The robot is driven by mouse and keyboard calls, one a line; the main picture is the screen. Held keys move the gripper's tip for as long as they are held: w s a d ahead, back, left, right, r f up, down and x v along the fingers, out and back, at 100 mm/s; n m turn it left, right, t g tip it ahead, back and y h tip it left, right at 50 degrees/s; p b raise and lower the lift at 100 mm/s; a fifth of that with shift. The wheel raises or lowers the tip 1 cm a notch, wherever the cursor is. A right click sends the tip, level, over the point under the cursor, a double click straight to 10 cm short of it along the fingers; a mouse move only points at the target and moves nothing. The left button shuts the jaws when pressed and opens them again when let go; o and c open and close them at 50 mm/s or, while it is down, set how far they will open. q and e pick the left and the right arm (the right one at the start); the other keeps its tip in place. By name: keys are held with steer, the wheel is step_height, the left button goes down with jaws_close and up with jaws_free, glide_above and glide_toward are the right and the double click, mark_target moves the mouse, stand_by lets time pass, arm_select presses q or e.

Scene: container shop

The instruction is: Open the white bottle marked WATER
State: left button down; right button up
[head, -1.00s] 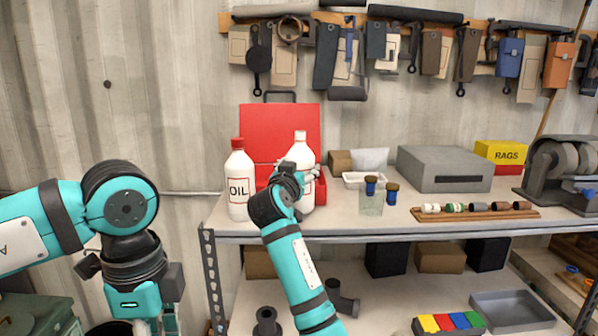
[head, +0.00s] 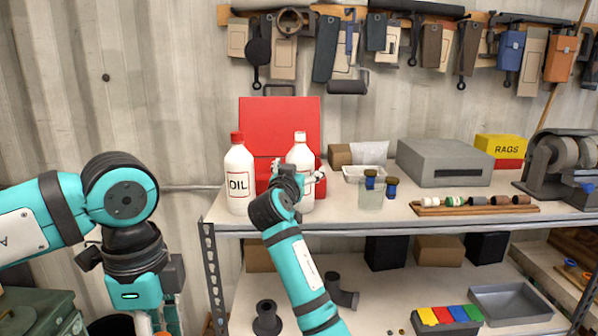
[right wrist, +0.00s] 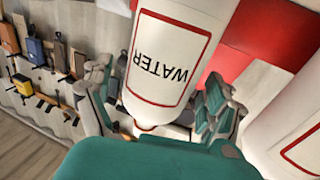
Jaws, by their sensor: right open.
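The white WATER bottle (head: 301,155) stands upright on the bench in front of the red case. In the right wrist view the bottle (right wrist: 165,55) appears upside down, its red-framed label facing the camera. My right gripper (head: 298,170) is open, with its fingers on either side of the bottle; whether they touch it I cannot tell. In the wrist view the gripper (right wrist: 158,105) straddles the bottle, and my teal gripper body hides part of its top end.
The white OIL bottle (head: 239,180) with a red cap stands close on the left. The open red case (head: 278,130) is behind. To the right are a clear jar (head: 371,196), a white tray (head: 352,176) and a grey box (head: 443,165). The bench front is mostly clear.

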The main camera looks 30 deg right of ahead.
arm_select(q)
steer(key=shift+r, duration=0.3)
arm_select(e)
steer(key=shift+r, duration=0.3)
arm_select(q)
step_height(320, 180, down, 4)
steer(key=b, duration=0.3)
arm_select(e)
steer(key=v, duration=1.2)
steer(key=shift+f, duration=0.15)
steer(key=shift+f, duration=0.1)
